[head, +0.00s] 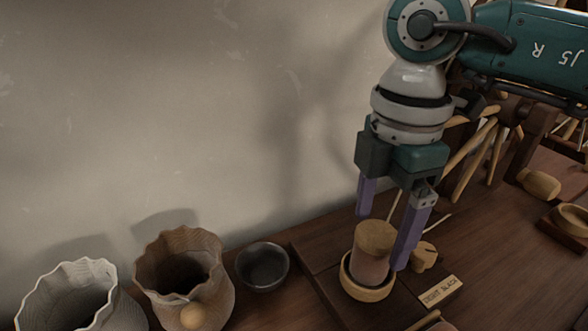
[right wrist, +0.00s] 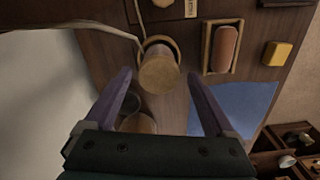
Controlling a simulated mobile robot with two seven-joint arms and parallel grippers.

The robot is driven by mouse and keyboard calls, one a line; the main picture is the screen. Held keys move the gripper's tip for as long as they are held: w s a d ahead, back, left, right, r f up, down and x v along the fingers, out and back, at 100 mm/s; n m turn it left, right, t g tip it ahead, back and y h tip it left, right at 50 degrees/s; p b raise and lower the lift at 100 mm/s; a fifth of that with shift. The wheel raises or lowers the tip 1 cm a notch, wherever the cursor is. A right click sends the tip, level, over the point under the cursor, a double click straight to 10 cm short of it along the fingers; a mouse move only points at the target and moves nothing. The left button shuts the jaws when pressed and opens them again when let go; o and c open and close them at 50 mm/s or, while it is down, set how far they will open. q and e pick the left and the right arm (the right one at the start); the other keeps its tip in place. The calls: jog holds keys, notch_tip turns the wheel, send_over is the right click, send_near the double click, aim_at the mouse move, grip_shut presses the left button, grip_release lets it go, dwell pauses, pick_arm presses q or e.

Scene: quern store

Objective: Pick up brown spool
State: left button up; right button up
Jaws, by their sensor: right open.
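The brown spool (head: 372,262) stands upright in a round pale wooden holder (head: 366,291) on the dark table. It has a tan disc on top and a brownish body. Its lower end is hidden inside the holder. My right gripper (head: 384,238) is open and empty, pointing down, with one purple finger on each side of the spool's upper part in the head view. In the right wrist view the spool (right wrist: 160,70) shows between and just beyond the open fingertips. I cannot tell whether either finger touches it. My left gripper is not in view.
A dark bowl (head: 262,267), a brown fluted pot (head: 205,262) and a grey fluted pot (head: 45,295) stand to the left. A label plate (head: 441,290) and small wooden piece (head: 424,256) lie close right. The wall is behind. The right wrist view shows a tray (right wrist: 208,45) and yellow block (right wrist: 276,54).

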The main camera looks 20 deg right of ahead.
aim_at(378, 233)
notch_tip(378, 233, down, 4)
jog(key=shift+r+b, duration=0.25)
jog(key=shift+b, duration=0.05)
jog(key=shift+w, duration=0.1)
jog(key=shift+c, duration=0.3)
jog(key=c, duration=1.2)
